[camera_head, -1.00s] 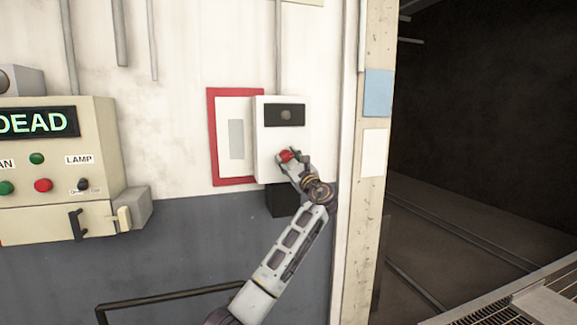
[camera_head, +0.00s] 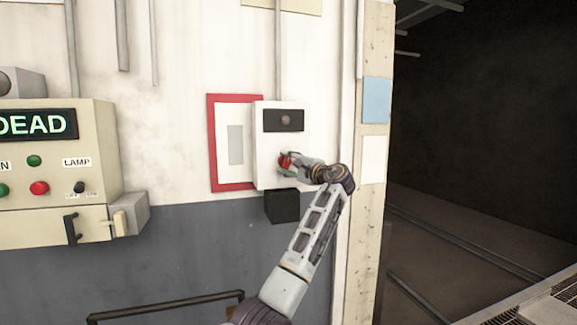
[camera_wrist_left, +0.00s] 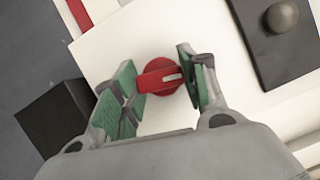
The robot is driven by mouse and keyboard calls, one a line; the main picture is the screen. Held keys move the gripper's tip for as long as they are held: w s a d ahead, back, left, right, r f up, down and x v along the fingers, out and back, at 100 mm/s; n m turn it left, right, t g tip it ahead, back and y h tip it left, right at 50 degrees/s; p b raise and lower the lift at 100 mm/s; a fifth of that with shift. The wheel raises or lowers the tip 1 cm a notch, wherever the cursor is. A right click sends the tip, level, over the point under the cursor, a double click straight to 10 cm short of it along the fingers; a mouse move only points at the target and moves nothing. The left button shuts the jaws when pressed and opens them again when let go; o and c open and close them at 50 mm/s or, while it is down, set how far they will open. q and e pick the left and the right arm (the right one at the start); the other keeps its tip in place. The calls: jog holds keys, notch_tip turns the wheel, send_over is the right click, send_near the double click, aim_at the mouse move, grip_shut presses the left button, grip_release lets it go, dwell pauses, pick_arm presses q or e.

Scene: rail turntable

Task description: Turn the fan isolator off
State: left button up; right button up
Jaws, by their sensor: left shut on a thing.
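The fan isolator is a white box (camera_head: 266,150) on the wall with a red rotary knob (camera_head: 285,162) on its face. A dark panel (camera_head: 284,119) with a round button sits above the knob. My left gripper (camera_head: 287,164) is at the knob, with its arm rising from below and the wrist out to the right. In the left wrist view the red knob (camera_wrist_left: 160,77) has a pale mark on its handle and lies between the green-padded fingers of the left gripper (camera_wrist_left: 162,85), which is closed on it. My right gripper is not in view.
A red-framed white board (camera_head: 212,145) is left of the box, and a black box (camera_head: 283,206) is below it. A beige control panel (camera_head: 60,165) reading DEAD is at the left. A dark opening with rails lies right of the post.

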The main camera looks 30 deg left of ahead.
pick_arm(q)
jog(key=shift+n+g+h, duration=0.3)
jog(key=shift+n+h, duration=0.1)
jog(key=shift+n, duration=0.8)
jog(key=shift+f, duration=0.1)
jog(key=o, duration=1)
jog(key=shift+d, duration=0.15)
jog(key=shift+v, duration=5.9)
